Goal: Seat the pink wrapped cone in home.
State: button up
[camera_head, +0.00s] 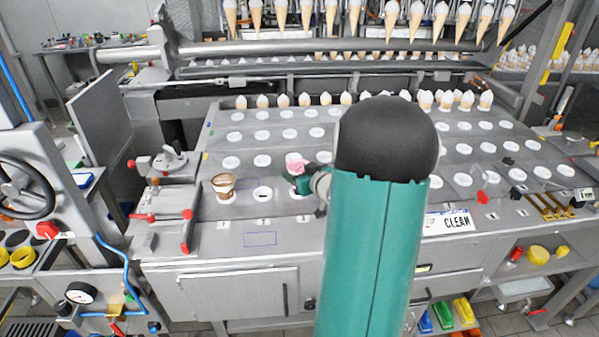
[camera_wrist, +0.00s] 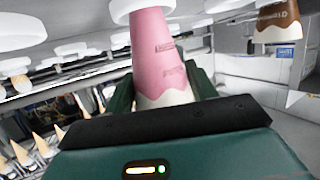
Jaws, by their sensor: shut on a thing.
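The pink wrapped cone (camera_wrist: 158,48) is between the fingers of my gripper (camera_wrist: 162,92) in the wrist view, which looks upside down. My gripper is shut on it. The cone's far end meets a white round collar (camera_wrist: 128,8); I cannot tell whether it is inside or only in front of it. In the head view a little of the pink cone (camera_head: 296,166) shows above my gripper (camera_head: 301,181), over the front row of the plate. My arm hides much of this area. No mark readable as "home" shows.
A brown wrapped cone (camera_head: 224,183) stands in a front-row collar to the left. An empty front-row hole (camera_head: 263,194) lies between it and my gripper. Several filled cones (camera_head: 345,98) stand along the plate's back row. A CLEAN label (camera_head: 448,222) lies at front right.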

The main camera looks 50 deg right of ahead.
jog(key=o, duration=0.8)
jog(key=v, duration=1.4)
jog(key=shift+w, duration=0.1)
